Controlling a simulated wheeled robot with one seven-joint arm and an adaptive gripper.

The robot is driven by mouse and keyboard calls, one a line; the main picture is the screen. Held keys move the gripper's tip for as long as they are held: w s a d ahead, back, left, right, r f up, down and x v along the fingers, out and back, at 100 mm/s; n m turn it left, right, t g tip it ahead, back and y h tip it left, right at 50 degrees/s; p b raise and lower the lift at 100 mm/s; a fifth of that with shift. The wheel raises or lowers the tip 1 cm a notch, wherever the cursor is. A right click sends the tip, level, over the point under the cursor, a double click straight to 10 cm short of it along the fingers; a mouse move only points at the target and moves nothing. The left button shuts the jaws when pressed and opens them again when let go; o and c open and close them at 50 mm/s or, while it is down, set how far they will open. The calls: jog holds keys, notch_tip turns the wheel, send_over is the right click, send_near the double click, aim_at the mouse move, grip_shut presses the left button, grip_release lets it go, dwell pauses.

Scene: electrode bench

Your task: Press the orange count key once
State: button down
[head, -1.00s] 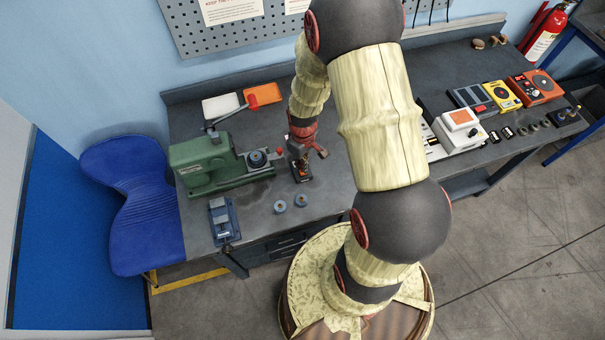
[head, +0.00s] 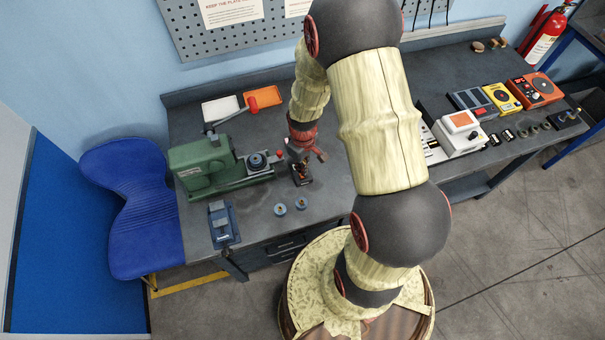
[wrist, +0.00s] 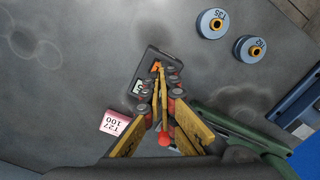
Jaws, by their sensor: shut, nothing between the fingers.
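The small dark counter (wrist: 148,57) lies on the bench top in the wrist view, with its orange count key (wrist: 155,66) at the fingertips and a pale display beside it. My gripper (wrist: 164,75) is shut and empty, its yellow fingers together over the counter. The fingers partly cover the counter, and I cannot tell whether they touch the key. In the head view my gripper (head: 300,178) is low over the dark counter, at the right of the green machine; the key is too small to tell there.
The green machine (head: 200,170) stands left of my gripper. Two blue-rimmed discs (wrist: 212,23) (wrist: 250,48) lie near the counter. A pink labelled block (wrist: 115,122) lies beside it. A blue device (head: 222,225) is at the front edge. Boxed instruments (head: 460,134) stand at the right.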

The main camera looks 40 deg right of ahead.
jog(key=shift+f+b, duration=0.85)
jog(key=shift+f, duration=0.3)
dwell(1.0)
jog(key=shift+r, duration=0.1)
jog(key=shift+r+p, duration=2.2)
jog(key=shift+r, duration=0.75)
